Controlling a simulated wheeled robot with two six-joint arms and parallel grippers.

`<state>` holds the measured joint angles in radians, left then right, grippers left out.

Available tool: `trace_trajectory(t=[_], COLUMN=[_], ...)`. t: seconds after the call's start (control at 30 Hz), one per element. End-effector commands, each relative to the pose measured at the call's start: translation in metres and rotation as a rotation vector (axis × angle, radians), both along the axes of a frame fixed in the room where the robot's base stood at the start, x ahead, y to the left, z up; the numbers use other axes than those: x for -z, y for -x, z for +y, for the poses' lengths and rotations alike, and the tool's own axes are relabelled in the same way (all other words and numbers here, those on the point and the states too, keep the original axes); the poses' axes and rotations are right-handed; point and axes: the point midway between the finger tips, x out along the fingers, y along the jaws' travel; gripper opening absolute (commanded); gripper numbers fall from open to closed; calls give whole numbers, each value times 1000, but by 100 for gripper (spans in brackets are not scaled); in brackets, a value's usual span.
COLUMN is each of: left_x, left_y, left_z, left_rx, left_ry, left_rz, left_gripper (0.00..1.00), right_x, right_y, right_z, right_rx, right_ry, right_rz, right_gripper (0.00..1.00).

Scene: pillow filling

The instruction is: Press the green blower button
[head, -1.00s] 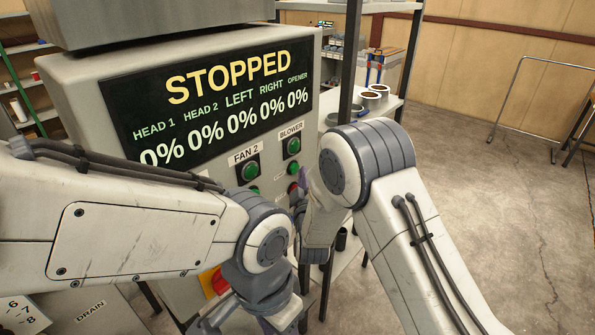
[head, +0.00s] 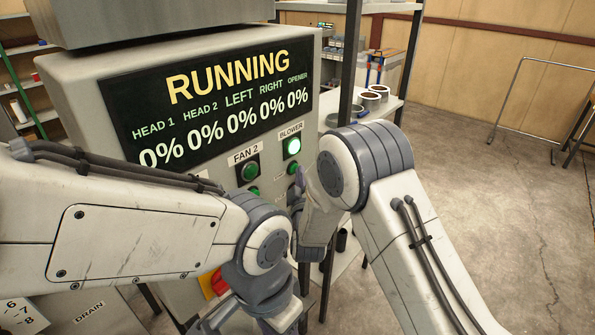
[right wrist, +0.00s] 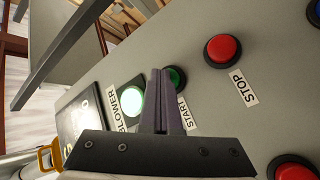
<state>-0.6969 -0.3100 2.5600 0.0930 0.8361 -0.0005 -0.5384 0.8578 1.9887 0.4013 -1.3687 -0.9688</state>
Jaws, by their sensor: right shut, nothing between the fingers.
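My right gripper (head: 304,178) is shut and empty in front of the panel, just below and right of the blower button. In the right wrist view its fingertips (right wrist: 160,72) point at the panel between the lit button and the green START button (right wrist: 177,78), which they partly cover. I cannot tell whether they touch the panel. My left arm crosses the lower left; its gripper cannot be made out.
The panel screen (head: 225,105) reads RUNNING with all values at 0%. A red STOP button (right wrist: 222,50) is near my right fingers.

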Motion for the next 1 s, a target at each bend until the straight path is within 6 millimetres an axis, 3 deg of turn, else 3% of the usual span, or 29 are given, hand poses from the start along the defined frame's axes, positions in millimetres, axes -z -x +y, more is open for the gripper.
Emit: trace_trajectory(t=[0.37, 1.0], left_x=[0, 5], left_y=[0, 0], left_z=[0, 0], left_rx=[0, 0], left_ry=[0, 0], left_rz=[0, 0], left_gripper=[50, 50], right_x=[-1, -1], right_y=[0, 11], right_z=[1, -14], right_rx=[-2, -1], right_ry=[0, 0], right_rz=[-3, -1], right_gripper=[0, 0])
